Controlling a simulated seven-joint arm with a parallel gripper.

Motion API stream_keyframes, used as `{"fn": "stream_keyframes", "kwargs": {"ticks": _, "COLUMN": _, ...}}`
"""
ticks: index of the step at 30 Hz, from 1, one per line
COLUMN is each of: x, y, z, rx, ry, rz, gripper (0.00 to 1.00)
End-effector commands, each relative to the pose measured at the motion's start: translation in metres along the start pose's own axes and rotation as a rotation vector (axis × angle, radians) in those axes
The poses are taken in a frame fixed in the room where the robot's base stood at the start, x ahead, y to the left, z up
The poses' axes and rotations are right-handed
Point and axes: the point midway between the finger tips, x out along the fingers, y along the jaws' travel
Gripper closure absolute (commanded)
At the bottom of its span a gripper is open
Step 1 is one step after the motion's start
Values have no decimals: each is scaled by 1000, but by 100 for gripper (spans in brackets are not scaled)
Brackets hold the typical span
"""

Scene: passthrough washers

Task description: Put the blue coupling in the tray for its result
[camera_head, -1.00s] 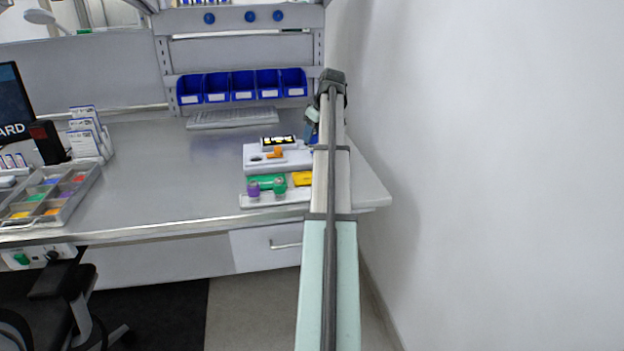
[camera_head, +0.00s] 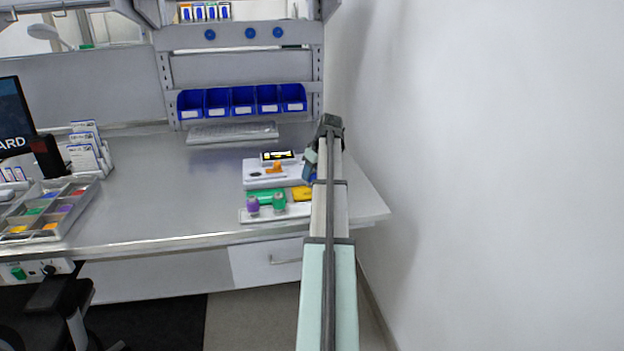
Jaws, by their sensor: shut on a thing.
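My gripper (camera_head: 311,174) hangs from the arm's far end, just right of a white test device, and is partly hidden by my own arm. It is shut on a small blue thing, apparently the blue coupling (camera_head: 313,178), of which only a sliver shows. The white device (camera_head: 256,175) has a small lit screen (camera_head: 278,156) and an orange piece (camera_head: 276,168) on top. In front of it are a green tray (camera_head: 265,197) and a yellow tray (camera_head: 301,193), the yellow one partly covered by my arm. Tray markings are too small to read.
A purple piece (camera_head: 252,205) and a green piece (camera_head: 279,201) stand by the green tray on a white base. A wall (camera_head: 480,180) is close on the right. The middle bench is clear.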

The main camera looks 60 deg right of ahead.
Motion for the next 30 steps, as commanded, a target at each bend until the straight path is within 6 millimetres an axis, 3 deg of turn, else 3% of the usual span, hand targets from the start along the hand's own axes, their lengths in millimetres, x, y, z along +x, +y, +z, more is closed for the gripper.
{"fn": "stream_keyframes", "kwargs": {"ticks": 6, "x": 23, "y": -1, "z": 10, "rx": 1, "ry": 0, "rz": -1, "gripper": 91}}
{"fn": "stream_keyframes", "kwargs": {"ticks": 18, "x": 26, "y": 0, "z": 11, "rx": 0, "ry": 0, "rz": 0, "gripper": 91}}
{"fn": "stream_keyframes", "kwargs": {"ticks": 19, "x": 26, "y": 0, "z": 11, "rx": 0, "ry": 0, "rz": 0, "gripper": 54}}
{"fn": "stream_keyframes", "kwargs": {"ticks": 26, "x": 26, "y": 0, "z": 11, "rx": 0, "ry": 0, "rz": 0, "gripper": 32}}
{"fn": "stream_keyframes", "kwargs": {"ticks": 30, "x": 26, "y": 0, "z": 11, "rx": 0, "ry": 0, "rz": 0, "gripper": 30}}
